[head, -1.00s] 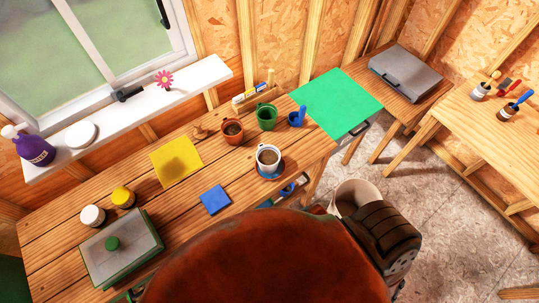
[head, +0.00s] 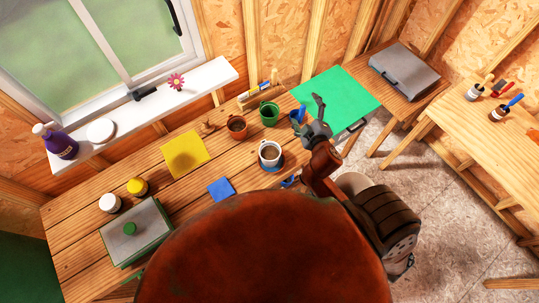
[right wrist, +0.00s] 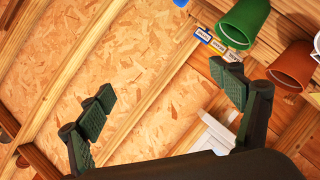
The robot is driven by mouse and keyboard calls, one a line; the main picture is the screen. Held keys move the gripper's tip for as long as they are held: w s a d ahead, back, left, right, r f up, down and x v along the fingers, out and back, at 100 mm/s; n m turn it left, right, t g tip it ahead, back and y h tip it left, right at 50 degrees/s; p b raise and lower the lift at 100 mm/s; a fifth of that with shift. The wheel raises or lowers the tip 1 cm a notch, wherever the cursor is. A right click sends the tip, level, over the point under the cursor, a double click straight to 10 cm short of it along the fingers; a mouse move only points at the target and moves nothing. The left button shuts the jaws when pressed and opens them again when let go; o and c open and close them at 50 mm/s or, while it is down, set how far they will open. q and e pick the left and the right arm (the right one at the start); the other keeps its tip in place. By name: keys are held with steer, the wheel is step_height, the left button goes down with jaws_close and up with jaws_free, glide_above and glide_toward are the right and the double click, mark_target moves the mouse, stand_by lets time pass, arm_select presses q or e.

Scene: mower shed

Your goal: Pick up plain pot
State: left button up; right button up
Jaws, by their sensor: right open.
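A terracotta-coloured pot (head: 237,126) with dark brown contents stands on the workbench, left of a green pot (head: 269,115). Which one is the plain pot I cannot tell for certain; the terracotta one has no visible pattern. My right gripper (head: 308,111) is open and empty, right of these pots near the bench's right end. In the right wrist view, the terracotta pot (right wrist: 293,66) and green pot (right wrist: 243,22) lie at upper right, outside the spread fingers (right wrist: 165,103). My left gripper is out of sight.
A small blue cup (head: 297,116) stands close behind my right gripper. A green mat (head: 335,92) lies right of it. A yellow sheet (head: 186,153), blue square (head: 221,189), jars and a lidded box (head: 150,232) are further left. A window sill (head: 190,80) runs behind.

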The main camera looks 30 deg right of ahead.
steer(key=w+a+r+n+t+y, duration=0.45)
steer(key=a+r+n, duration=0.3)
steer(key=r, duration=0.35)
steer(key=a+n+g+y, duration=0.3)
steer(key=a+n+y, duration=0.8)
steer(key=a+n, duration=0.6)
steer(key=n+g+h, duration=0.7)
steer(key=n+g, duration=0.5)
steer(key=n, duration=0.2)
glide_above(271, 154)
steer(key=s+d, duration=0.2)
steer(key=shift+m, duration=0.25)
step_height(271, 154, down, 24)
steer(key=shift+s+a+p, duration=0.1)
steer(key=shift+p, duration=0.35)
steer(key=shift+f, duration=0.35)
steer(key=shift+p+x, duration=0.3)
steer(key=shift+x, duration=0.55)
steer(key=p+x, duration=0.1)
steer(key=x, duration=0.3)
steer(key=shift+w+p, duration=0.3)
steer(key=shift+p, duration=0.05)
steer(key=shift+w+f, duration=0.2)
steer(key=shift+f, duration=0.35)
